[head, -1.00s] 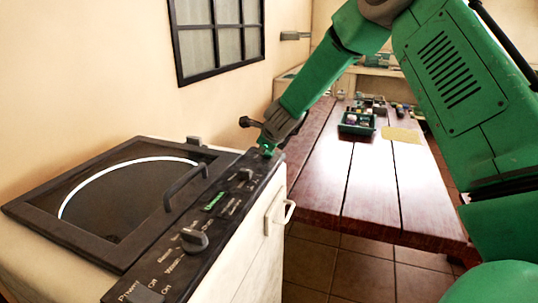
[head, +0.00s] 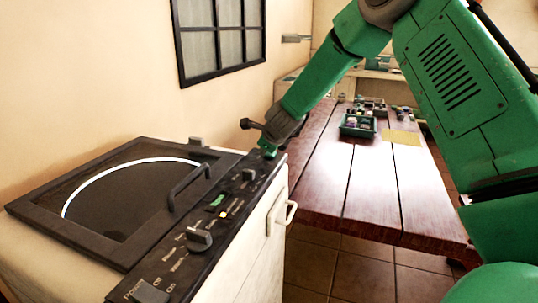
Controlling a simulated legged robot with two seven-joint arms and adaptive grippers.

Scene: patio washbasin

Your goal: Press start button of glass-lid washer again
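The glass-lid washer (head: 120,255) stands at the left with its dark-framed lid (head: 68,238) closed. I cannot tell whether the tip touches the panel. I cannot make out the start button; the gripper may cover it. My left gripper is not in view.
A wooden table (head: 375,195) stands right of the washer, with a green tray (head: 357,125) of small items and a yellow cloth (head: 401,137) on it. A white handle (head: 291,212) sticks out from the washer's front. Tiled floor (head: 335,270) is clear between them.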

